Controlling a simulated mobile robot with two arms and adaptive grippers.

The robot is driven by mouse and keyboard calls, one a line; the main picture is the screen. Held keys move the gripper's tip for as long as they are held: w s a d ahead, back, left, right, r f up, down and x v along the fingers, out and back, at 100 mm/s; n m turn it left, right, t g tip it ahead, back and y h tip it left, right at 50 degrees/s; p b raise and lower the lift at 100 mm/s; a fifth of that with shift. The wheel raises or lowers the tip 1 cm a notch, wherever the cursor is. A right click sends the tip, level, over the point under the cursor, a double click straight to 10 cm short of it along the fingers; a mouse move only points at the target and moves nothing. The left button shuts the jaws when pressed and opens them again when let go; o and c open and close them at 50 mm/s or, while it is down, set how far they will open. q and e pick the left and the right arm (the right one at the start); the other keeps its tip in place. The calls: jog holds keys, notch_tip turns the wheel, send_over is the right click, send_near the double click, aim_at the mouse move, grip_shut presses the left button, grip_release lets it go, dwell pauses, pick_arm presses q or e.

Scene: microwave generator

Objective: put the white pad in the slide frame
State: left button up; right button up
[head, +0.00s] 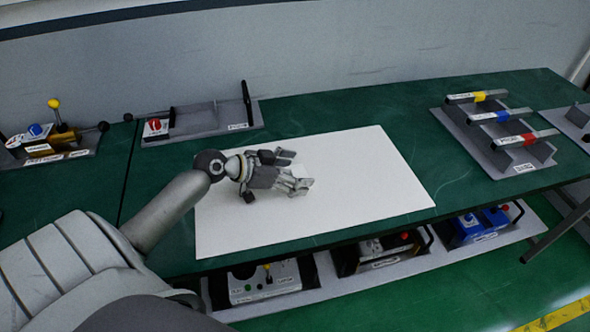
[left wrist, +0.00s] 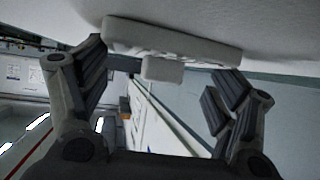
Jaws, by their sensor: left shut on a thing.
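My left gripper (head: 296,169) is above the white sheet, with its fingers pointing right. It is shut on the white pad (left wrist: 175,40), which spans between the two fingertips in the left wrist view and has a small block on its near side. In the head view only a small pale part of the pad (head: 299,171) shows between the fingers. A grey frame (head: 205,119) with a raised plate and a tall black post stands at the back left; I cannot tell for sure that it is the slide frame. My right gripper is not in view.
The white sheet (head: 375,190) lies flat on the green table (head: 340,113). A rack with yellow, blue and red marked bars (head: 495,130) stands at right. A unit with a yellow-knobbed lever (head: 60,135) stands at far left. Several devices sit on a shelf below the front edge.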

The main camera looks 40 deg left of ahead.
pick_arm(q)
jog(key=o, duration=0.7)
jog(key=shift+f, duration=0.1)
jog(key=shift+o, duration=0.2)
